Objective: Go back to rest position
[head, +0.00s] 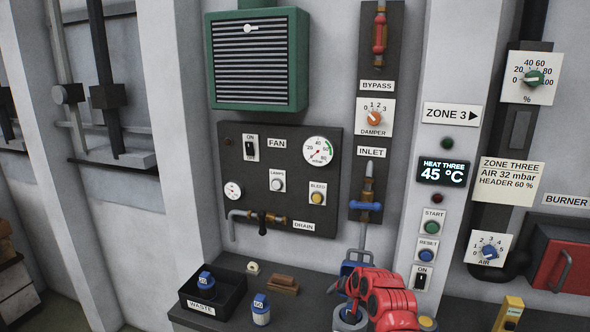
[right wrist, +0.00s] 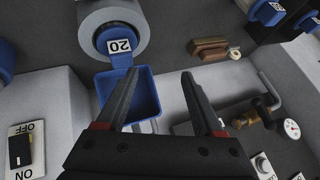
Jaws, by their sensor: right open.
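My right arm (head: 388,300) shows red at the bottom of the head view, above the bench. Its fingers cannot be made out clearly there. In the right wrist view my right gripper (right wrist: 158,84) is open, with nothing between its two dark fingers. My left gripper is in neither view.
The bench holds a black WASTE tray (head: 228,301) with a blue-capped bottle (head: 206,282) in it, a bottle labelled 60 (head: 261,312) and a brown block (head: 284,285). The INLET pipe's blue handle (head: 366,206) and the fan panel (head: 275,150) are on the wall behind.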

